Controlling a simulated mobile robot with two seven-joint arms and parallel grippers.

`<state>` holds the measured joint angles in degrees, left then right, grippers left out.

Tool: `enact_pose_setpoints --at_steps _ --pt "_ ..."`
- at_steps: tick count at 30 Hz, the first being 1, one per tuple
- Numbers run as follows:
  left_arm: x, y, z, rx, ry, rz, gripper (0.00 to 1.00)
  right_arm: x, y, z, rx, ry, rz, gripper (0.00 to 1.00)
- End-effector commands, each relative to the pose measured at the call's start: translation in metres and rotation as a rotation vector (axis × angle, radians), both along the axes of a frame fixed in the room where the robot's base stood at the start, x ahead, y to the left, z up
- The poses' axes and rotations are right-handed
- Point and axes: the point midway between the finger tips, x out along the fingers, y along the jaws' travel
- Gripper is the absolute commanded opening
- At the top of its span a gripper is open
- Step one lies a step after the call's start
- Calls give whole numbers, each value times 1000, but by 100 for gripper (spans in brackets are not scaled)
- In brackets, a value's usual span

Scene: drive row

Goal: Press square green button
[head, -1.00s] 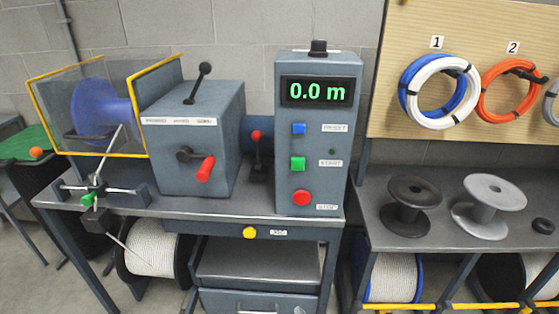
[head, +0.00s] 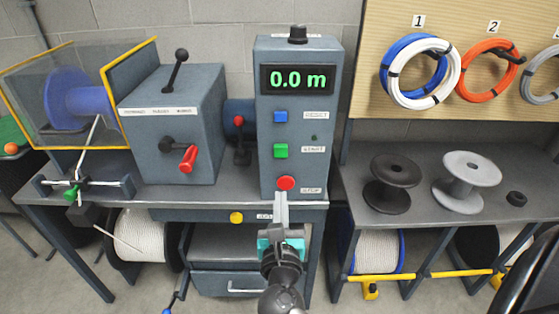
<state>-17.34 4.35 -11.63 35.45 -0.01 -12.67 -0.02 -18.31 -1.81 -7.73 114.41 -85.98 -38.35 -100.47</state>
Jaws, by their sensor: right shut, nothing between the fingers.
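The square green button (head: 281,151) is on the front of the grey control box (head: 263,180), beside the START label. A square blue button (head: 281,117) is above it and a round red button (head: 285,183) below it. The box display (head: 297,79) reads 0.0 m. My right gripper (head: 281,196) is shut and empty, pointing up from the bottom of the head view. Its tips show just below the red button, lower in the picture than the green button. Whether they touch the box cannot be told. My left gripper is not in view.
Left of the box stand a grey machine (head: 172,135) with a red-handled crank (head: 188,159) and a guarded blue spool (head: 75,100). At right, a black spool (head: 391,180) and a grey spool (head: 466,178) stand on a bench.

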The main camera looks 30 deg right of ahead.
Motion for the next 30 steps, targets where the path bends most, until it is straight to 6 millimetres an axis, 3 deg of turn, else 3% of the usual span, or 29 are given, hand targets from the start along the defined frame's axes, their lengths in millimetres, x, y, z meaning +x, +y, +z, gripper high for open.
enact_pose_setpoints --at_steps 5,21,30 --pt "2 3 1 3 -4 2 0 12 -7 1 -2 -1 1 0" --pt "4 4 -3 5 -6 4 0 93 -57 0 0 -1 0 0" --pt "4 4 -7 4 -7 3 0 117 -72 0 1 -1 0 0"
